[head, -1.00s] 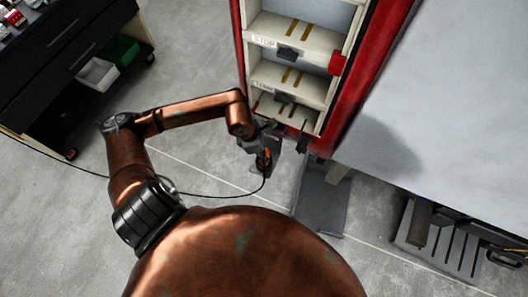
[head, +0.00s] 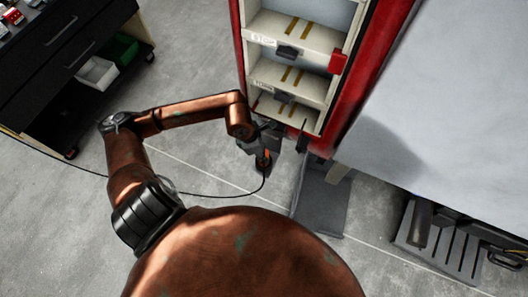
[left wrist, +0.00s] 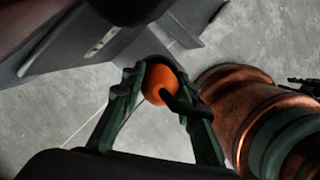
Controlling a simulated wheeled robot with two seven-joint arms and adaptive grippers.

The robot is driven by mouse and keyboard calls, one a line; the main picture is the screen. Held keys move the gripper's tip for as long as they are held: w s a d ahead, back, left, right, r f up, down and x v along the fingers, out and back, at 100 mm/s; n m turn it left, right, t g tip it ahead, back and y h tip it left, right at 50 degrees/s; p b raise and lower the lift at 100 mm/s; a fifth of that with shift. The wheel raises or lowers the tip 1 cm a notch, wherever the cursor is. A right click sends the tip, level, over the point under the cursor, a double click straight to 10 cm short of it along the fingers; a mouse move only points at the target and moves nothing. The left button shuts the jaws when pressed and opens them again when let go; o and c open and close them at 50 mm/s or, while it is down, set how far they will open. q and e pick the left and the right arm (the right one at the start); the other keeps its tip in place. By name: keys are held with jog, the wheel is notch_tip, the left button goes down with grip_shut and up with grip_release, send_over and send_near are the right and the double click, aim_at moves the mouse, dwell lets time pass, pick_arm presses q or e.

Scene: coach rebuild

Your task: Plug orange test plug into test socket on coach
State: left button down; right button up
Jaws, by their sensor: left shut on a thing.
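The orange test plug (head: 265,156) is between the fingers of my left gripper (head: 263,152), which is shut on it. In the left wrist view the plug (left wrist: 158,85) shows as a round orange body between the two green-black fingers (left wrist: 165,95). A black cable curves away from the plug. The coach (head: 345,115) has a red body with pale steps inside its doorway. My left gripper is just in front of the lowest step, apart from the upper steps. I cannot make out the test socket; it may be hidden behind the gripper. My right gripper is out of view.
A grey plate-like part (head: 320,200) stands low beside the doorway. A dark cabinet (head: 70,60) with a white bin (head: 97,73) and a green bin (head: 123,48) is at the upper left. The cable (head: 215,195) runs across open floor.

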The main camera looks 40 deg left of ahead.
pick_arm(q)
jog(key=shift+f, duration=0.3)
jog(key=shift+r, duration=0.25)
jog(key=shift+r+p, duration=0.3)
jog(key=shift+r, duration=0.2)
jog(key=shift+r, duration=0.1)
jog(key=shift+f+b, duration=0.45)
jog(key=shift+f, duration=0.35)
dwell(0.7)
jog(key=c, duration=1.8)
grip_release()
